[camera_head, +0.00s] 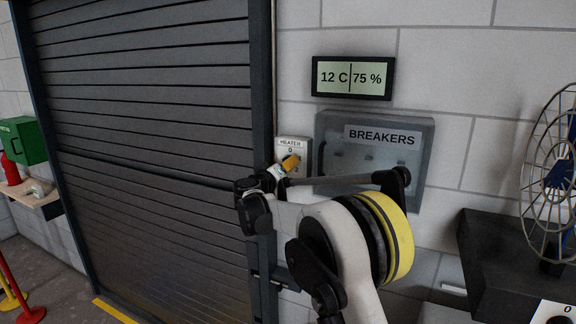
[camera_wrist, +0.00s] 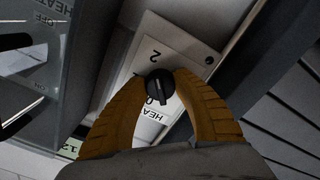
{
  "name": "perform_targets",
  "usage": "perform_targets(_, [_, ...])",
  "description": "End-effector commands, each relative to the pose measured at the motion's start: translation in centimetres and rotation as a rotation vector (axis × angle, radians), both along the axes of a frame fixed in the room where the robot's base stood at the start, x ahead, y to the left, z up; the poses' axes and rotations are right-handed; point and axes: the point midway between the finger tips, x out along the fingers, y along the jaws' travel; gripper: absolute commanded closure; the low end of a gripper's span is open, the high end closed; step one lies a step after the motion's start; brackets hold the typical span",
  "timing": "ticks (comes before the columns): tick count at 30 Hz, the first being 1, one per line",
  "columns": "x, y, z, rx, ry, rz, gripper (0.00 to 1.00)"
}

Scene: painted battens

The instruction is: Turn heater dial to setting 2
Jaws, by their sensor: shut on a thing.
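The heater panel (camera_head: 292,143) is a small white plate on the wall beside the shutter frame, marked HEATER and 0 in the head view. In the wrist view the panel (camera_wrist: 185,40) appears turned, with a 2 above the dial and a 0 below it. The black round heater dial (camera_wrist: 160,86) sits between the tips of my two ochre fingers, which touch it from both sides. My gripper (camera_wrist: 160,84) is shut on the dial; in the head view its fingers (camera_head: 290,163) cover the dial. I cannot tell surely which mark the dial points to.
A grey breakers box (camera_head: 424,163) is mounted close to the right of the heater panel. A display (camera_head: 352,78) reading 12 C and 75 % hangs above. The rolling shutter (camera_head: 150,140) fills the left. A fan (camera_head: 555,170) stands at the right.

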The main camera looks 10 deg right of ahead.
Motion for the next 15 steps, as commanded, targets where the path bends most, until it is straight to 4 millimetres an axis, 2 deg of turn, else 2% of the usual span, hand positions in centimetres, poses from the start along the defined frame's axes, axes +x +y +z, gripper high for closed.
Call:
perform_targets(5, [0.02, -0.04, 0.09, -0.002, -0.001, 0.0, 0.97])
perform_targets(6, [0.02, -0.04, 0.09, -0.002, 0.0, 0.0, 0.64])
perform_targets(8, [0.02, -0.04, 0.08, -0.002, 0.0, 0.0, 0.45])
perform_targets(9, [0.02, -0.04, 0.07, -0.001, 0.0, -0.001, 0.43])
perform_targets(15, [0.01, -0.02, 0.02, -0.001, 0.001, 0.0, 0.43])
